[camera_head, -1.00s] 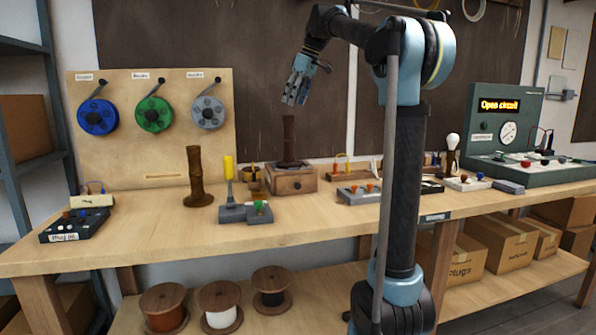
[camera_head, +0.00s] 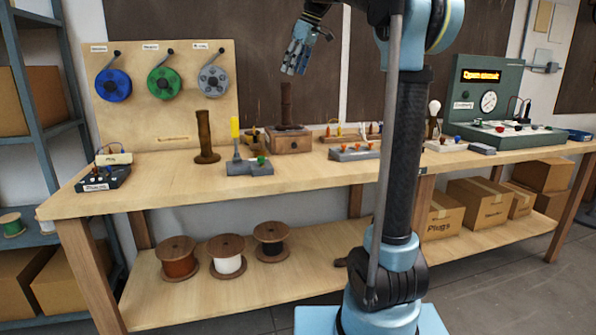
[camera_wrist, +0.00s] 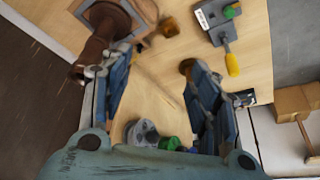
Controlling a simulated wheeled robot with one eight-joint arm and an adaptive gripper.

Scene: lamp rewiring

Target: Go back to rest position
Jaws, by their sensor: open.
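My gripper (camera_head: 298,57) is open and empty, raised above the back of the workbench (camera_head: 330,174). Below it in the head view stands a dark brown turned lamp post (camera_head: 286,103) on a square wooden base (camera_head: 289,140). The post also shows in the wrist view (camera_wrist: 108,22), at the upper left beside one finger; whether they touch I cannot tell there, but the head view shows a gap. A second brown post (camera_head: 205,135) stands alone on the bench to the left.
A grey fixture (camera_head: 250,167) with a yellow-handled tool (camera_head: 235,128) sits mid-bench. A board with blue, green and grey reels (camera_head: 213,80) stands behind. A test panel (camera_head: 489,87) is at right. Wire spools (camera_head: 227,256) are on the lower shelf. Air around the gripper looks clear.

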